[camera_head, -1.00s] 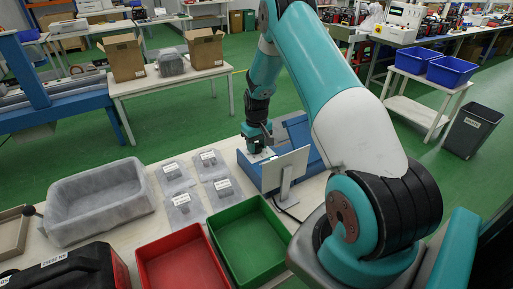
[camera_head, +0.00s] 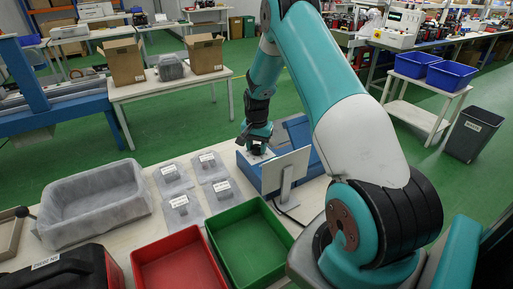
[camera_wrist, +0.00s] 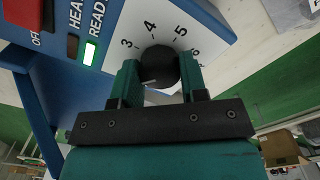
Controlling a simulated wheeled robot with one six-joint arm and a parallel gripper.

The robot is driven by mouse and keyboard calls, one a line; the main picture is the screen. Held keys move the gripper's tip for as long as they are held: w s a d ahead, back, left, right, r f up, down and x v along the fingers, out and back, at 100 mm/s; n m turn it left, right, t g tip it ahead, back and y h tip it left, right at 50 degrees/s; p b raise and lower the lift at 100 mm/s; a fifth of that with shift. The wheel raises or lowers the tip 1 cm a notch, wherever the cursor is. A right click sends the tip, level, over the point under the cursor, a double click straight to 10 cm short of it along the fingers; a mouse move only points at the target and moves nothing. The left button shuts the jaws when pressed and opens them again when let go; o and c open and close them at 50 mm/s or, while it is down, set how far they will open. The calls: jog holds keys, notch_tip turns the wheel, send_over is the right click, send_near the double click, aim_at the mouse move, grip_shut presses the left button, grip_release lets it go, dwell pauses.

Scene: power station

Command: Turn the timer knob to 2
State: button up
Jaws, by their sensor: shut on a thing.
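The timer knob (camera_wrist: 160,64) is a round black knob on a white dial face in the wrist view. The dial (camera_wrist: 203,22) shows the numbers 3, 4, 5 and 6 around the knob; other numbers are hidden by my gripper. My gripper (camera_wrist: 160,78) is shut on the knob, one green finger on each side. A pale mark shows low on the knob, between the fingers. In the head view my gripper (camera_head: 256,146) is down at the blue device (camera_head: 250,165), and the knob itself cannot be made out there.
The device's panel has a lit green READY lamp (camera_wrist: 88,53) and a red part (camera_wrist: 24,12). A grey screen (camera_head: 287,168) stands in front of the device. Green (camera_head: 283,232) and red (camera_head: 205,240) trays and a grey bin (camera_head: 145,203) sit on the table.

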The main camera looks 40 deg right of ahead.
aim_at(257, 146)
jog(key=shift+m, duration=0.6)
jog(key=o, duration=0.9)
notch_tip(257, 146, up, 18)
jog(key=shift+f+b, duration=0.25)
jog(key=shift+b, duration=0.85)
